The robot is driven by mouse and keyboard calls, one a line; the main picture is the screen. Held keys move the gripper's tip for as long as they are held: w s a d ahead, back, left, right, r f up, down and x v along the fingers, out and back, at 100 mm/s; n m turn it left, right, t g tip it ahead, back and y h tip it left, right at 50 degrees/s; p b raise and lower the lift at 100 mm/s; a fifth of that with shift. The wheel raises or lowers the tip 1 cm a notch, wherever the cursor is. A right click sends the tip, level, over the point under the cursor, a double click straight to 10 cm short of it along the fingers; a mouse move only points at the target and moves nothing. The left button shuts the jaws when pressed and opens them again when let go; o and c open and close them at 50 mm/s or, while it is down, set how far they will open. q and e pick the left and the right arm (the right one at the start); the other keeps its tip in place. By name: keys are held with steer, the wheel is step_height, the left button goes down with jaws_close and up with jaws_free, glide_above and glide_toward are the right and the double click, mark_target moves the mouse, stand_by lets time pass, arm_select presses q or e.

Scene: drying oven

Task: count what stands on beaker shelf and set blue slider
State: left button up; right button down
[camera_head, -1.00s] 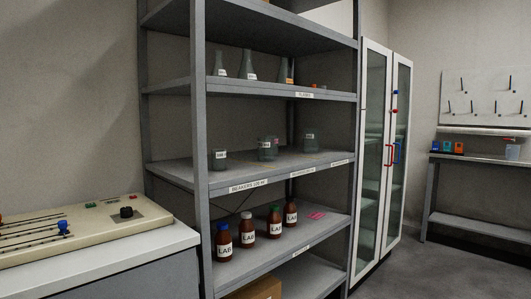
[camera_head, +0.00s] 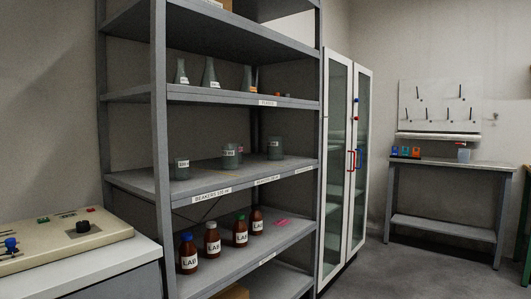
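The beaker shelf (camera_head: 140,186), labelled for beakers on its front edge, is the middle board of a grey rack. A glass beaker (camera_head: 181,170) stands at its left. Another beaker (camera_head: 229,158) stands near the middle, with what looks like a further one partly hidden behind it. One more beaker (camera_head: 275,150) stands to the right. All have white labels. The blue slider knob (camera_head: 11,244) sits on a beige control panel (camera_head: 60,236) at the lower left; the panel's left part is cut off by the frame. Neither of my grippers is in view.
Flasks (camera_head: 209,76) stand on the shelf above, and several brown bottles (camera_head: 213,240) on the one below. A glass-door cabinet (camera_head: 341,160) adjoins the rack. A side table (camera_head: 450,165) stands at the right, with open floor (camera_head: 400,275) before it.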

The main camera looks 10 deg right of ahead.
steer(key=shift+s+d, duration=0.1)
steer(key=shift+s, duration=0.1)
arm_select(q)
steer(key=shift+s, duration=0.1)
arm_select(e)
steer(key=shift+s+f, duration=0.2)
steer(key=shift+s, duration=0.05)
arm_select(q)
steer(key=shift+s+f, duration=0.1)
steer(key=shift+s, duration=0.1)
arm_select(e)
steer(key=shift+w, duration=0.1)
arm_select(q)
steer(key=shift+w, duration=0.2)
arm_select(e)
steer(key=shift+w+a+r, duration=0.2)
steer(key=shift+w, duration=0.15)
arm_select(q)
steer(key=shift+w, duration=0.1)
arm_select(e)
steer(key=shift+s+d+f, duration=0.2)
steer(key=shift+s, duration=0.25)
